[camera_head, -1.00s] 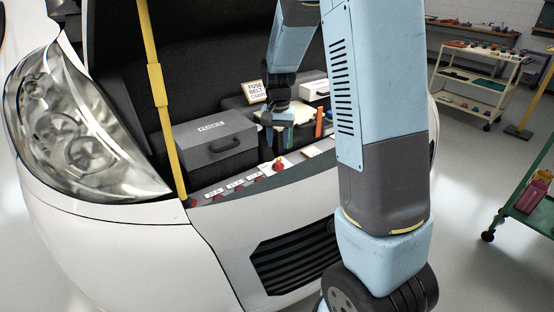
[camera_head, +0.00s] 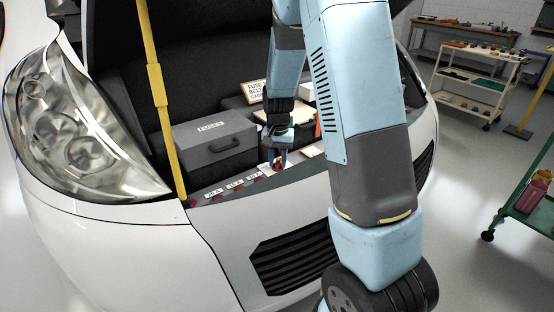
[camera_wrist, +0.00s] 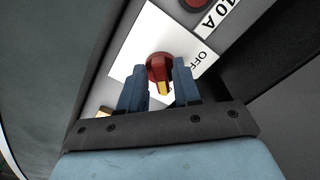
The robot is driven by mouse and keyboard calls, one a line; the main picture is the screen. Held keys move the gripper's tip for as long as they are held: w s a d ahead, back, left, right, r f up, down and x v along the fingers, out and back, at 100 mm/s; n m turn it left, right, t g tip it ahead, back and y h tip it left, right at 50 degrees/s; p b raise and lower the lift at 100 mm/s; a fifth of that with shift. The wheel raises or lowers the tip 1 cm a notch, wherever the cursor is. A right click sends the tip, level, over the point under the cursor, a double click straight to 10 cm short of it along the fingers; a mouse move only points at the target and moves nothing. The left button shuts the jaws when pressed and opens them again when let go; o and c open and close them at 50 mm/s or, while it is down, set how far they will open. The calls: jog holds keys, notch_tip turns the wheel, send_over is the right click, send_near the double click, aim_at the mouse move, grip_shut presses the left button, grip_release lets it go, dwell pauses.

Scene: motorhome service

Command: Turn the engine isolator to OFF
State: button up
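The engine isolator is a red knob (camera_wrist: 160,67) with a yellow pointer mark (camera_wrist: 164,88), on a white plate (camera_wrist: 143,40). The wrist view shows the mark toward the bottom of the picture and the printed word OFF (camera_wrist: 201,60) to the knob's right. My gripper (camera_head: 276,156) points down over the isolator in the head view. Its blue fingers stand apart on either side of the knob in the wrist view, with narrow gaps showing. I cannot tell how deep they reach around it. In the head view the gripper partly hides the isolator plate (camera_head: 266,169).
A grey FUSES case (camera_head: 213,137) stands behind the row of labelled fuses (camera_head: 235,184). A yellow prop rod (camera_head: 158,95) rises at the left. A framed sign (camera_head: 250,91) stands behind my gripper. A red button (camera_wrist: 194,3) and a 10 A label (camera_wrist: 222,14) lie near the plate.

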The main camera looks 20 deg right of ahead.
grip_shut()
jog(key=shift+a, duration=0.15)
jog(key=shift+n, duration=0.4)
jog(key=shift+d+n, duration=0.25)
jog(key=shift+n, duration=0.65)
jog(key=n, duration=0.6)
jog(key=shift+d, duration=0.15)
jog(key=n, duration=0.5)
jog(key=shift+w+d+n, duration=0.1)
jog(key=shift+d+n, duration=0.05)
jog(key=shift+n, duration=0.25)
jog(key=shift+w+n, duration=0.1)
jog(key=shift+n, duration=1.8)
